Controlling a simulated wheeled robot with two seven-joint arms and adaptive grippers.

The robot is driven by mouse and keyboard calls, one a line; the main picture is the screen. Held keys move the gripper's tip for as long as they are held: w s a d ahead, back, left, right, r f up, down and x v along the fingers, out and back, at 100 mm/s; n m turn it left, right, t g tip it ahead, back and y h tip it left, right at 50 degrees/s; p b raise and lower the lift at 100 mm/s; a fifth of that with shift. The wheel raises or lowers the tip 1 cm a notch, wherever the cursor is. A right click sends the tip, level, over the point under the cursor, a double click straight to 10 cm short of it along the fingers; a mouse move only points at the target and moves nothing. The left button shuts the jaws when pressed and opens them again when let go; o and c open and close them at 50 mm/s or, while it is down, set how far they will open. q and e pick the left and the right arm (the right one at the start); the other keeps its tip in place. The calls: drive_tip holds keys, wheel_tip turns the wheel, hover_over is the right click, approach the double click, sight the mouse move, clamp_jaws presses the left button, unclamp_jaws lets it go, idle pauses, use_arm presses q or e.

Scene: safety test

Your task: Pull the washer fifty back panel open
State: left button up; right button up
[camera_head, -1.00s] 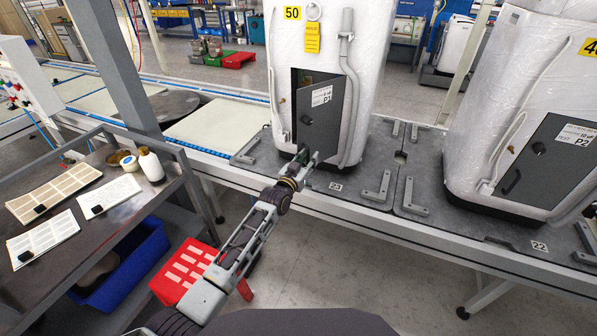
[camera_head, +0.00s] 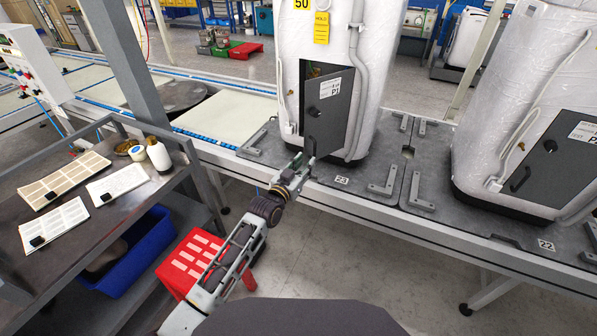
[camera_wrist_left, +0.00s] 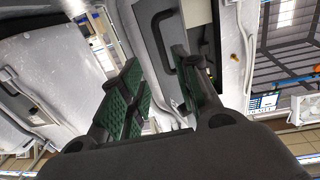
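Washer fifty (camera_head: 386,60) is wrapped in clear film and stands on the line, with a yellow "50" label and a yellow tag. Its dark grey back panel (camera_head: 329,112), labelled P1, stands ajar, with a dark gap along its left side. My left gripper (camera_head: 301,168) is in front of the panel's lower edge. In the left wrist view my left gripper (camera_wrist_left: 160,85) is open, its green-padded fingers apart with nothing between them. A dark bar handle (camera_wrist_left: 161,40) on a grey panel shows beyond the fingertips. Contact is not visible. My right gripper is not in view.
Another wrapped washer (camera_head: 510,90) with a P2 panel stands at the right. Grey brackets (camera_head: 381,190) rise from the line's plates. A metal cart (camera_head: 95,235) with papers and bottles is at the left, with a red stool (camera_head: 192,262) near my left arm.

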use_arm(q)
drive_tip(key=shift+v, duration=1.85)
